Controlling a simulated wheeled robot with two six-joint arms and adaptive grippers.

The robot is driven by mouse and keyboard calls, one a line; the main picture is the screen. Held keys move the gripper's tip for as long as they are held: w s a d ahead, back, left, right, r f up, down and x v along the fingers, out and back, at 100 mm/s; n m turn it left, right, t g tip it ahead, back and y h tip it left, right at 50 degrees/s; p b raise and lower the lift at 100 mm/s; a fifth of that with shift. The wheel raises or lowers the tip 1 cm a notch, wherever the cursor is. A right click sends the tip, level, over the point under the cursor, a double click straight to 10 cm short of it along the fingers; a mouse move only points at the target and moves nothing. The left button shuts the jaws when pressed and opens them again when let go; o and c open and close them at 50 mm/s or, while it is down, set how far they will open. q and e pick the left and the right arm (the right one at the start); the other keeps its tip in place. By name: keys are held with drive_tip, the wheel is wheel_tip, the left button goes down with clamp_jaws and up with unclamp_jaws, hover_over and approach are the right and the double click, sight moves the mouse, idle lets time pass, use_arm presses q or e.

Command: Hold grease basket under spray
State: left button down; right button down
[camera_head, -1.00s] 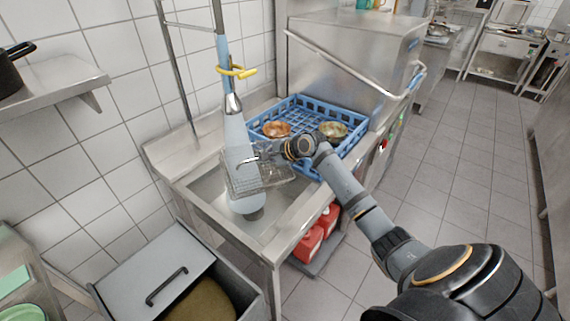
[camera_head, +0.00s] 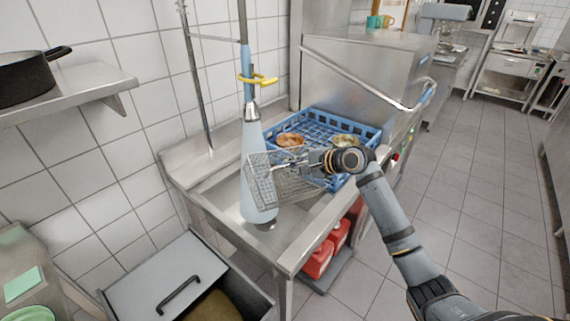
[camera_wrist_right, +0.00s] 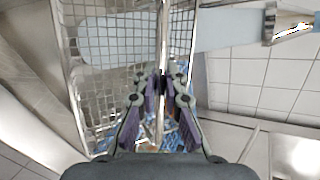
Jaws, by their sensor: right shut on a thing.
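The wire-mesh grease basket (camera_head: 262,182) hangs tilted over the sink basin. My right gripper (camera_head: 310,159) is shut on its handle (camera_wrist_right: 161,40), which runs between the fingers in the wrist view. The spray nozzle (camera_head: 251,111) points down above the sink, below a yellow ring (camera_head: 258,80). A pale blue cone of spray (camera_head: 252,146) falls from it to the basin. In both views the basket's mesh overlaps the spray; how much water strikes it is hard to tell. The basket also shows in the wrist view (camera_wrist_right: 98,105). My left gripper is out of view.
A blue dish rack (camera_head: 372,132) holding bowls stands right of the sink, close behind my gripper. A dishwasher hood (camera_head: 345,60) stands behind it. Red canisters (camera_head: 318,262) sit below. A lidded bin (camera_head: 165,275) stands at front left.

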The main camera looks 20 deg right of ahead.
drive_tip(key=s+d+b, duration=0.1)
drive_tip(key=s+d, duration=0.2)
drive_tip(key=s, duration=0.3)
drive_tip(key=shift+s+d, duration=0.2)
drive_tip(key=shift+d, duration=0.2)
